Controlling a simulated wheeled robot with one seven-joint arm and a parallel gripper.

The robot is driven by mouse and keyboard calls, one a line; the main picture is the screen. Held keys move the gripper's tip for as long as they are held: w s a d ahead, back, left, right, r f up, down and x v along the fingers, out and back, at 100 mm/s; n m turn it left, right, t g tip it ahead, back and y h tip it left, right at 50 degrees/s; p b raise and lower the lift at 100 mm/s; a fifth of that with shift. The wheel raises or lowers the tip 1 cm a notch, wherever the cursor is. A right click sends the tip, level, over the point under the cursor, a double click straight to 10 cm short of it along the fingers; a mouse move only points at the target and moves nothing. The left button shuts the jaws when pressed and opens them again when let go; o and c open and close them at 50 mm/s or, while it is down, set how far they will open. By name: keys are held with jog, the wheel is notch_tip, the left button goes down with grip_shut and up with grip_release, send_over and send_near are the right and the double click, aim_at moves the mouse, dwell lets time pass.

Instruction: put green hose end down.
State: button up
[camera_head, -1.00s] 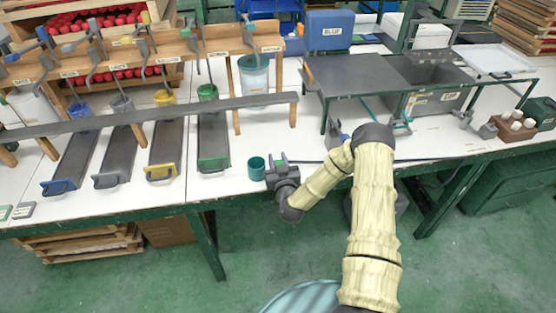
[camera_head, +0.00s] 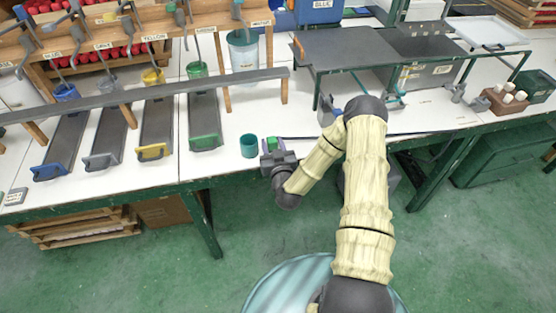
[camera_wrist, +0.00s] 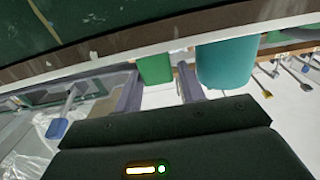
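The green hose end (camera_head: 271,143) is a small green block at the tip of my gripper (camera_head: 272,152), close to the front edge of the white table. In the wrist view the green hose end (camera_wrist: 155,69) sits between the two grey fingers of my gripper (camera_wrist: 158,76) and nearly fills the gap, so they look shut on it. A dark hose (camera_head: 340,136) runs along the table to the right from near the gripper. Whether the hose end touches the table is hard to tell.
A teal cup (camera_head: 249,146) stands just left of the gripper; it is large in the wrist view (camera_wrist: 226,64). Sloped trays with coloured handles, such as the green one (camera_head: 205,142), lie further left. A dark grey bench (camera_head: 350,48) stands behind right.

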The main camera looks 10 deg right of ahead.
jog(key=s, duration=0.8)
jog(key=shift+b, duration=0.35)
jog(key=shift+s, duration=0.15)
jog(key=s+d+r+g, duration=0.1)
jog(key=s+r+g, duration=1.3)
jog(key=s, duration=0.3)
jog(key=shift+s+d+r+g, duration=0.15)
jog(key=shift+s+r+g, duration=0.2)
jog(key=shift+g, duration=0.35)
jog(key=shift+c, duration=0.4)
